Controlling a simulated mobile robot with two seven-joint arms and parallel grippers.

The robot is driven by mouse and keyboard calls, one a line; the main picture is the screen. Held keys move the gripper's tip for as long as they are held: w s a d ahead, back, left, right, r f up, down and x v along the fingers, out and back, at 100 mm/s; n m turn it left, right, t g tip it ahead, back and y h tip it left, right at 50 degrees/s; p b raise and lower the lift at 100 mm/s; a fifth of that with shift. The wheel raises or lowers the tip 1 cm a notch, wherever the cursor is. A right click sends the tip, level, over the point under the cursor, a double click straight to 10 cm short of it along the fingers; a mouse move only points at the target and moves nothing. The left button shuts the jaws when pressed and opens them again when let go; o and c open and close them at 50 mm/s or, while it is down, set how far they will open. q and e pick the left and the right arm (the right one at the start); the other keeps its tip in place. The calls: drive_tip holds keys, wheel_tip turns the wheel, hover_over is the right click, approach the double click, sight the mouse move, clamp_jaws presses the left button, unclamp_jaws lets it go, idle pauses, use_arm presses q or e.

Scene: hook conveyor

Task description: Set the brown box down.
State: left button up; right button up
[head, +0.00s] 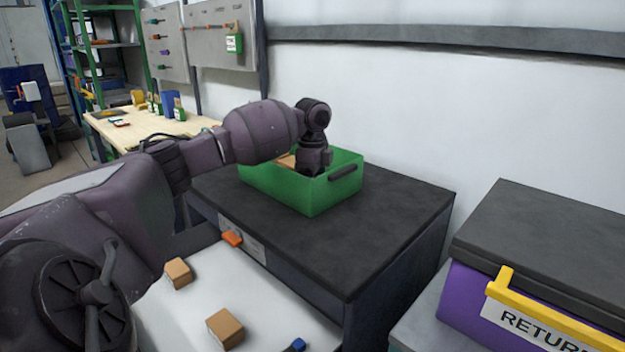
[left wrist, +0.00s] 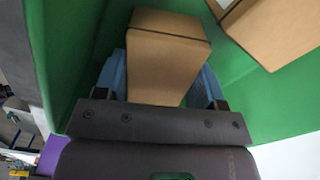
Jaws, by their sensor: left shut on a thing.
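My left gripper (head: 312,172) reaches down into the green bin (head: 325,197), which stands on a dark-topped cabinet. In the left wrist view, the gripper (left wrist: 160,85) is shut on a brown box (left wrist: 168,50), with a blue finger pad on each side of it. The box is inside the bin walls; I cannot tell whether it touches the bin floor. A second brown box (left wrist: 272,28) lies in the bin at the upper right of the left wrist view. A bit of brown (head: 287,160) shows over the bin rim; which box it is I cannot tell. My right gripper is out of view.
The dark cabinet top (head: 370,245) is clear around the bin. A white surface (head: 185,315) in front holds brown boxes (head: 225,328), an orange piece (head: 232,238) and a blue piece (head: 296,345). A purple RETURN container (head: 455,292) with a yellow handle stands at right.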

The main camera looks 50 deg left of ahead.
use_arm(q)
drive_tip(key=o, duration=0.9)
drive_tip(key=shift+o, duration=0.3)
wheel_tip(320, 180, up, 12)
drive_tip(key=p, duration=0.2)
